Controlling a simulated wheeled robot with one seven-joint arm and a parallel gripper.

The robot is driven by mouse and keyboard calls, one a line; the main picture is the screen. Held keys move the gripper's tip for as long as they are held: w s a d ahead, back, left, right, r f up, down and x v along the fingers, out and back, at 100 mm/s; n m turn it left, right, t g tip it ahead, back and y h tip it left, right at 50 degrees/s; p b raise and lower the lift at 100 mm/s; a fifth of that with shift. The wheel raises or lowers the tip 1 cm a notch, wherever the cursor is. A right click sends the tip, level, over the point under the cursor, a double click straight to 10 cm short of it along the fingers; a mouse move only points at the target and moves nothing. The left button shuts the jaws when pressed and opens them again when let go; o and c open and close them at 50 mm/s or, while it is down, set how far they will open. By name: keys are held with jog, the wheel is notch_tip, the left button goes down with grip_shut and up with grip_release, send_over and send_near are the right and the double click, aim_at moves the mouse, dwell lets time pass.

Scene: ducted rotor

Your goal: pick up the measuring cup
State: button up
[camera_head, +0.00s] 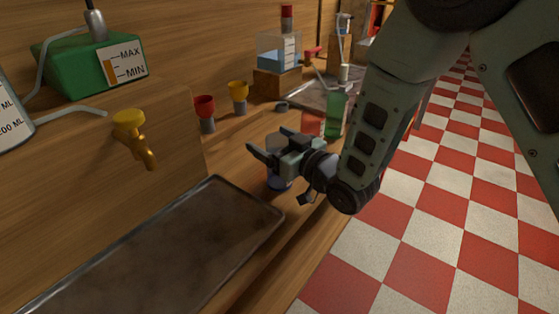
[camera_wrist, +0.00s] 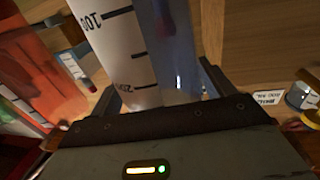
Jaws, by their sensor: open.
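The measuring cup (camera_wrist: 125,50) fills the upper middle of the wrist view, a clear and whitish vessel with dark graduation lines and numbers. It stands between the two fingers of my gripper (camera_wrist: 158,88), which are apart on either side of it. I cannot tell whether either finger touches it. In the head view my gripper (camera_head: 266,142) is low over the wooden counter. The cup's bluish lower part (camera_head: 278,184) shows just below the gripper, and most of the rest is hidden behind the fingers and wrist.
A dark metal tray (camera_head: 150,250) lies on the counter at front left. Red (camera_head: 205,110) and yellow (camera_head: 238,95) funnel-topped pieces stand behind, left of the gripper. A green container (camera_head: 335,112) and a reddish one (camera_head: 311,122) stand close behind the gripper. A yellow tap (camera_head: 130,125) juts out at left.

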jog(key=c, duration=1.1)
